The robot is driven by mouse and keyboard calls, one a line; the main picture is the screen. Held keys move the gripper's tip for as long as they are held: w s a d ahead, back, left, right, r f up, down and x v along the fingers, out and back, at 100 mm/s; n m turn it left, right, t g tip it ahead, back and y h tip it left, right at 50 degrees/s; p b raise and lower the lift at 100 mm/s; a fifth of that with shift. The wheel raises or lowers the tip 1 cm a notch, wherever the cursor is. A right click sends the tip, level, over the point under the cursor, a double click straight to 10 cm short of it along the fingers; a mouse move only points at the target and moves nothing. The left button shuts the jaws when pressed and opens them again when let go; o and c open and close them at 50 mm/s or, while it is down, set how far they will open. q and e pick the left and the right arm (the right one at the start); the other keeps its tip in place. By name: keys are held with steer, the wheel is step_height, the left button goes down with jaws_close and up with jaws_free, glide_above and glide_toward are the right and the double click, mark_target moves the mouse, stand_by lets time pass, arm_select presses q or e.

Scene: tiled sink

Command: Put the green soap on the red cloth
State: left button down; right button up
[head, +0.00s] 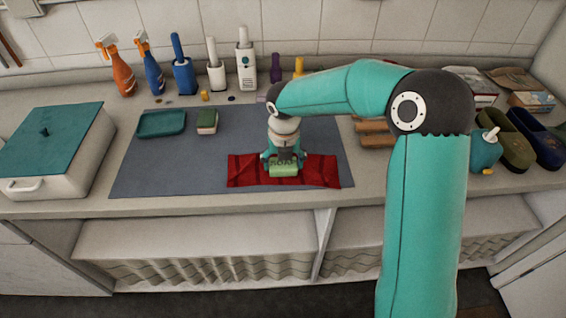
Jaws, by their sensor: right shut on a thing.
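The green soap (284,170) is a light green block with raised lettering. It is at the middle of the red cloth (322,171), which lies flat and slightly creased on the grey mat. My right gripper (284,158) points down and is shut on the soap. The soap appears to be on or just above the cloth; I cannot tell if it touches. My left gripper is not in view.
A teal tray (162,123) and a green sponge (207,122) lie on the mat (160,171). A white box with a teal lid (53,134) stands at left. Spray bottles (119,72) and brushes line the wall. Shoes (510,142) are at right.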

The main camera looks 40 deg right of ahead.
steer(key=shift+f, duration=0.15)
steer(key=shift+f, duration=0.1)
steer(key=shift+f, duration=0.15)
steer(key=shift+c, duration=0.6)
steer(key=shift+f, duration=0.25)
steer(key=c, duration=0.4)
steer(key=shift+f+b, duration=0.2)
steer(key=shift+b, duration=0.1)
steer(key=o, duration=1.7)
steer(key=shift+r, duration=0.15)
